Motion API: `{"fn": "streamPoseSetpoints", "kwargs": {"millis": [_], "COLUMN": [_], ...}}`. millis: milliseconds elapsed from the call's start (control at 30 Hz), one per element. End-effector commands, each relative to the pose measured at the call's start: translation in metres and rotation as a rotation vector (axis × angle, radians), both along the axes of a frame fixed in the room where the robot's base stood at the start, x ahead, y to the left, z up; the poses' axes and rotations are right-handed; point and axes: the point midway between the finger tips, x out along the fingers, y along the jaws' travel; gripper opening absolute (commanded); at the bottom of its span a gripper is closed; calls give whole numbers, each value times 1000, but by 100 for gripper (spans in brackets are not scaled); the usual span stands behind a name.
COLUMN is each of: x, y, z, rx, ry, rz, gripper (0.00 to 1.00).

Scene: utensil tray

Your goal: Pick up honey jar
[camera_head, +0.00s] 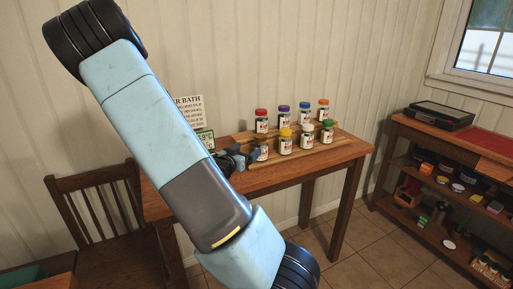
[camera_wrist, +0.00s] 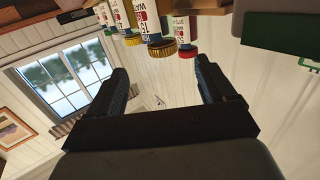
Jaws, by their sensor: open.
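Several small jars with white labels and coloured lids stand on a wooden stepped rack (camera_head: 325,146) on the table. The labels are too small to read, so I cannot tell which is the honey jar. The front row shows a yellow-lidded jar (camera_head: 285,145), a white-lidded jar (camera_head: 307,138) and a green-lidded jar (camera_head: 327,134). Another front jar (camera_head: 263,153) at the left is partly hidden by my gripper (camera_head: 243,157). In the wrist view my gripper (camera_wrist: 160,65) is open and empty; inverted jars, including a yellow-lidded one (camera_wrist: 152,22), show beyond its fingertips.
Red-, purple-, blue- and orange-lidded jars form the back row. A sign (camera_head: 188,108) and a green display (camera_head: 205,141) stand left of the rack. A chair (camera_head: 100,215) is at the left. A loaded shelf unit (camera_head: 440,140) stands at the right.

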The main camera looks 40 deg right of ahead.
Motion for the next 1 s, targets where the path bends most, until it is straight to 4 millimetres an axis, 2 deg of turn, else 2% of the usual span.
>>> {"fn": "streamPoseSetpoints", "kwargs": {"millis": [200,600,1000], "x": [5,30,38], "y": [-1,-55,-77], "z": [5,4,4], "rx": [-47,-47,-45], "ry": [-4,-3,-3], "rz": [2,13,15], "gripper": [83,83,83]}}
